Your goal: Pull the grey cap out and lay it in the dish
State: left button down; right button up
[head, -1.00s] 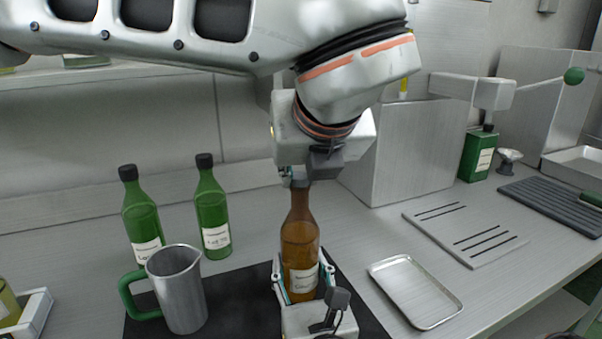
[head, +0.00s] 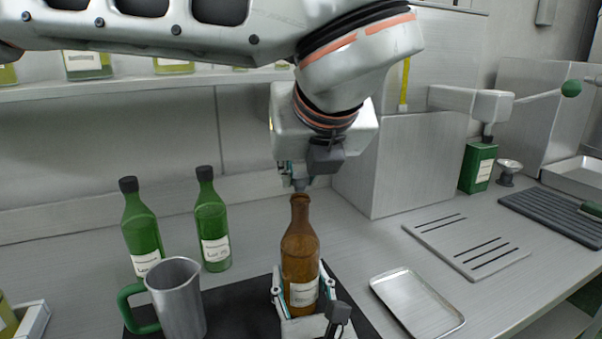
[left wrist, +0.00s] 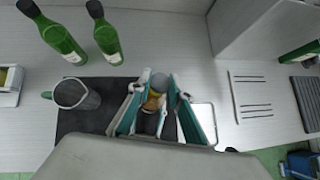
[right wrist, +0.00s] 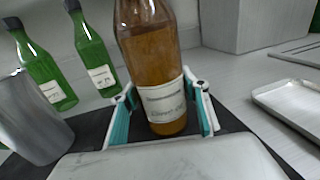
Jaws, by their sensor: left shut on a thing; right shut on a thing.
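My left gripper (head: 294,178) is shut on the grey cap (head: 301,186), just above the bottle mouth. The left wrist view shows the cap (left wrist: 160,82) between the fingers, with the amber bottle (left wrist: 152,103) below. The metal dish (head: 416,301) lies empty to the right of the bottle.
A metal jug (head: 178,300) with a green handle and two green bottles (head: 212,225) stand left of the amber bottle. A slotted plate (head: 465,245) lies beyond the dish. A steel box (head: 415,165) stands behind. The counter between bottle and dish is clear.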

aim_at(301, 177)
pick_arm(q)
jog(key=shift+r, duration=1.95)
pick_arm(e)
jog(key=o, duration=1.7)
jog(key=shift+c, duration=0.2)
